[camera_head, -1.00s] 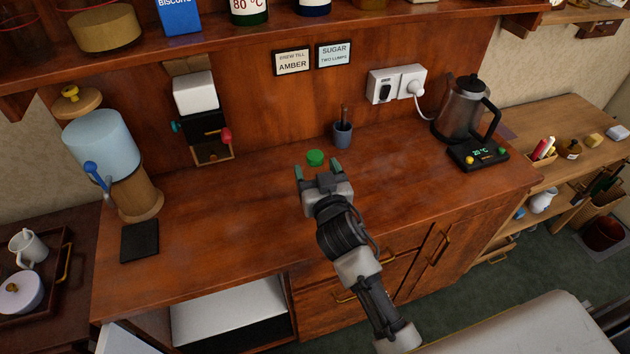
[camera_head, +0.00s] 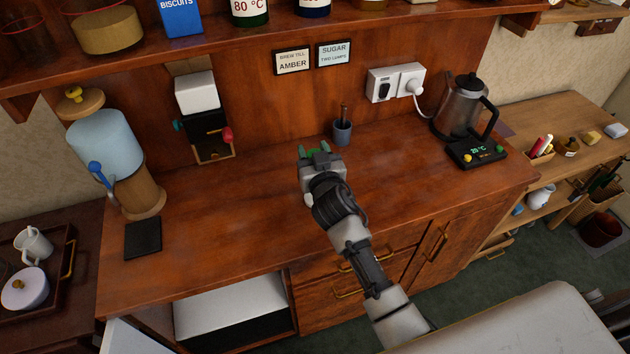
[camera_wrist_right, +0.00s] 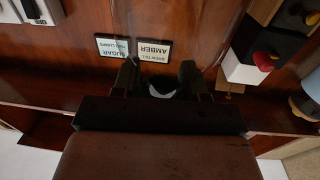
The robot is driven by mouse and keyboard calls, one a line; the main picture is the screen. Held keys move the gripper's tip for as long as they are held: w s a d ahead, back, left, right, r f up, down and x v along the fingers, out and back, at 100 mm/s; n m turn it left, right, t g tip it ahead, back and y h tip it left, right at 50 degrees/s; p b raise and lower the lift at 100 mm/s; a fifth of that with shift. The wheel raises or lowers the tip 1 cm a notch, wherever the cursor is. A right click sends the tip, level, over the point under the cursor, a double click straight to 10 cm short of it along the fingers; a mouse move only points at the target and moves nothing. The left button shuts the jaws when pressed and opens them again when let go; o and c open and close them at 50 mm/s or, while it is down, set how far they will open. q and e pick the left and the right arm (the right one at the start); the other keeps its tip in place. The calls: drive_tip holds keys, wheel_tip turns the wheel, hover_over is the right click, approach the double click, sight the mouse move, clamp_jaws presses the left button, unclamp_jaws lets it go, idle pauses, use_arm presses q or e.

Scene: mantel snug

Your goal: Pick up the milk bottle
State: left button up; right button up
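My right gripper (camera_head: 314,150) reaches over the counter, its fingers pointing toward the back wall. In the head view it covers the spot where the green cap stood earlier; green shows between and around its fingertips. In the right wrist view, a pale rounded thing (camera_wrist_right: 162,90), perhaps the milk bottle, sits between the two fingers (camera_wrist_right: 160,78). The fingers stand apart, one on each side of it. Whether they press on it is too dark to tell. Most of the bottle is hidden. My left gripper is not in view.
A glass kettle (camera_head: 462,105) is at the right. A drinks dispenser (camera_head: 105,145) and black mat (camera_head: 143,238) are at the left. A shelf overhangs the back.

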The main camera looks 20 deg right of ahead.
clamp_jaws()
drive_tip(key=shift+r, duration=0.1)
